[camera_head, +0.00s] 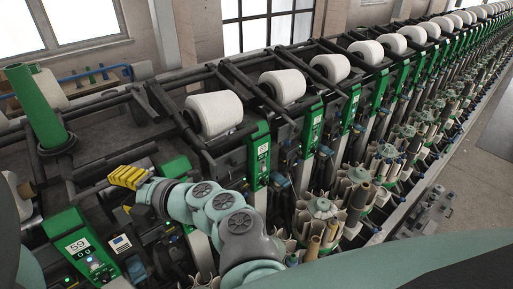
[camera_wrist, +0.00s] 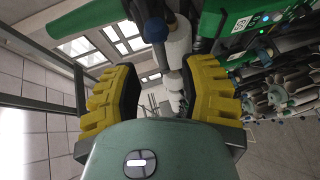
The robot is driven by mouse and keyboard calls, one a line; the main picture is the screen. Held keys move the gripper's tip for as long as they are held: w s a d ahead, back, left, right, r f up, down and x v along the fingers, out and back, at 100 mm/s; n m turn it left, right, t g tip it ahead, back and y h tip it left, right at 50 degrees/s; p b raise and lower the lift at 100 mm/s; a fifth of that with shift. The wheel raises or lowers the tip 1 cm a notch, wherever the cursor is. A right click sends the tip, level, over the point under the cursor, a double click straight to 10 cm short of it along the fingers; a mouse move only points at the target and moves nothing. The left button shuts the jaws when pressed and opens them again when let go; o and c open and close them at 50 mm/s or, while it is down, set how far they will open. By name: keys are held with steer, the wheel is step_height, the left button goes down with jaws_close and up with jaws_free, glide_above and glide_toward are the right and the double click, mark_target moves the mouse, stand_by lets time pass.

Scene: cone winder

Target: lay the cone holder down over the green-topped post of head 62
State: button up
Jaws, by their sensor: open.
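My gripper (camera_head: 127,178) has yellow fingers and is at the left in the head view, above the machine beside the green head panel marked 59 (camera_head: 78,245). In the wrist view its two fingers (camera_wrist: 160,85) stand wide apart with nothing held between them. Dark cone holders run along the machine top; a near one (camera_head: 172,105) is beside a white cone (camera_head: 215,113). The green-topped post of head 62 cannot be told for sure; the other head numbers are too small to read. A tall green tube (camera_head: 37,107) stands at the far left, and also shows in the wrist view (camera_wrist: 85,18).
Several white cones (camera_head: 283,86) and green head panels (camera_head: 312,125) recede to the upper right. Bobbin magazines (camera_head: 322,208) line the front. Dark rails and arms crowd the machine top. Grey floor (camera_head: 470,150) is clear at the right.

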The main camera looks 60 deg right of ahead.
mark_target(106, 187)
steer(key=shift+x, duration=3.4)
jaws_close()
